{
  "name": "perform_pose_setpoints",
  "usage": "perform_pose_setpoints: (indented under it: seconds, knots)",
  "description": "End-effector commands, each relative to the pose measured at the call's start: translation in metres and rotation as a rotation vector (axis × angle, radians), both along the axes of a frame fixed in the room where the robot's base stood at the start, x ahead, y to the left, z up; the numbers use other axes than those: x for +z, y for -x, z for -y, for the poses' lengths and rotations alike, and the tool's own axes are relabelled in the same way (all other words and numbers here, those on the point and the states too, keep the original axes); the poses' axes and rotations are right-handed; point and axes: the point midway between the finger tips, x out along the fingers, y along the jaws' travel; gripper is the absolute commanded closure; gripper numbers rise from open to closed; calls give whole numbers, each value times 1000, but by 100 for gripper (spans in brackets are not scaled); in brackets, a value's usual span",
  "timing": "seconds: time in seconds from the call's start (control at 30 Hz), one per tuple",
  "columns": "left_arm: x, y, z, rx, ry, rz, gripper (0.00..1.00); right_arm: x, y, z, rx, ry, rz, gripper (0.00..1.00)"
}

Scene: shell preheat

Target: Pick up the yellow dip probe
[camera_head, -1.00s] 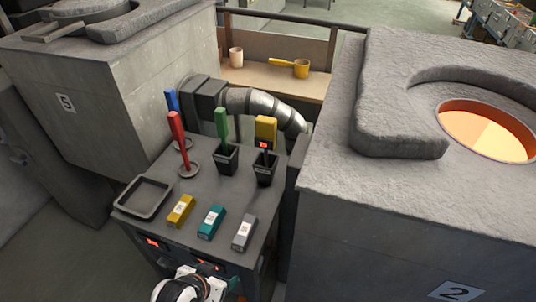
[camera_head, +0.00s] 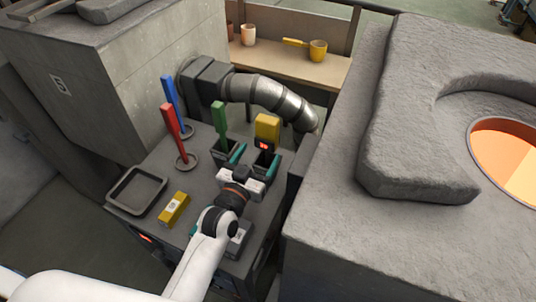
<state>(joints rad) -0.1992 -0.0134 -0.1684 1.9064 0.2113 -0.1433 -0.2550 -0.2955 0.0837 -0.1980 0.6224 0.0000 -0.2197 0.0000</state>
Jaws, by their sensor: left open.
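The yellow dip probe (camera_head: 267,127) has a blocky yellow head with a small red display below it. It stands upright in a black square holder (camera_head: 265,161) at the back right of the small grey table. My left gripper (camera_head: 254,158) is open and empty over the table, just in front of the probe. One teal finger lies toward the green-handled tool and the other overlaps the probe's holder in the picture. I cannot tell whether the fingers touch anything. My right gripper is not in view.
A green-handled tool (camera_head: 219,120) stands in another black holder; red (camera_head: 172,122) and blue (camera_head: 169,92) ones stand on round bases. A tray (camera_head: 138,190), a yellow block (camera_head: 174,208) and a grey block (camera_head: 238,242) lie in front. The furnace with a glowing opening (camera_head: 505,150) borders the right.

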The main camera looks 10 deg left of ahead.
Motion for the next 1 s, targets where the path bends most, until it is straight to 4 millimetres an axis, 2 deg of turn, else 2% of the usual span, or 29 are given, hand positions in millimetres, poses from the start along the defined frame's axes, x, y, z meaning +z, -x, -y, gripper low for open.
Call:
perform_pose_setpoints:
  seconds: [0.1, 0.17, 0.33, 0.47, 0.63, 0.93, 0.97, 1.0]
  knots:
    - [2, -18, 3, 0, -1, 0, 24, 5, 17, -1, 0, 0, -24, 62]
    - [1, -23, 4, 0, -1, -1, 24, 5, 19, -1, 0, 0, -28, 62]
    - [1, -33, 6, 0, 0, -2, 24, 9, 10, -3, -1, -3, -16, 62]
    - [2, -51, 9, 0, 0, -1, 24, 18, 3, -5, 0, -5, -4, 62]
    - [0, -71, 13, 0, 0, -1, 24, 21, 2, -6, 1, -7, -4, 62]
    - [-2, -77, 13, 1, 0, -2, 24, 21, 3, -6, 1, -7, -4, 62]
    - [-2, -77, 13, 1, -1, -3, 25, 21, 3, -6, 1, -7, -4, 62]
    - [-2, -76, 13, 1, -1, -3, 32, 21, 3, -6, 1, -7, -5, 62]
